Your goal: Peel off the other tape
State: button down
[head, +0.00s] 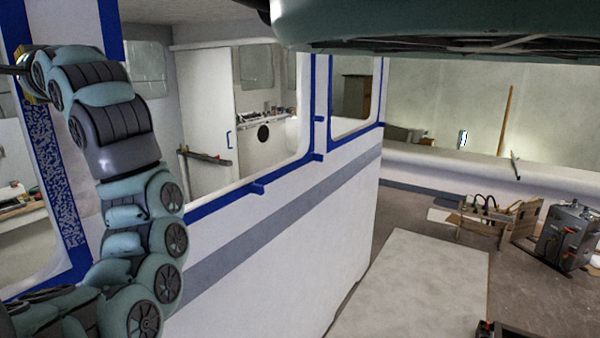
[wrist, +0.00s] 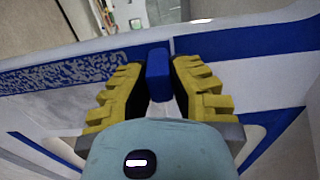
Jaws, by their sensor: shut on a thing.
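My gripper (wrist: 158,82) has yellow ribbed fingers with black pads. In the wrist view they are closed on a small blue tape tab (wrist: 158,62) at the edge of the white cabin wall. Blue tape (wrist: 245,42) runs to the right of the tab. A speckled blue-and-pale tape strip (wrist: 65,77) runs to the left of it. In the head view the speckled strip (head: 55,165) runs down the left window post. More blue tape (head: 230,200) edges the middle window, with small tabs sticking out. The fingers are mostly hidden there at the left edge.
The white cabin wall (head: 290,255) with a grey stripe stands close beside my arm. At right are a pale board (head: 420,275) on the floor, a wooden tool crate (head: 490,218) and a grey machine (head: 565,235). A teal overhead part blocks the top.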

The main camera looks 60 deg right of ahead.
jog(key=shift+s+d+b, duration=0.25)
jog(key=shift+s+b, duration=0.55)
jog(key=shift+b, duration=0.35)
jog(key=s+b, duration=0.8)
jog(key=b, duration=0.5)
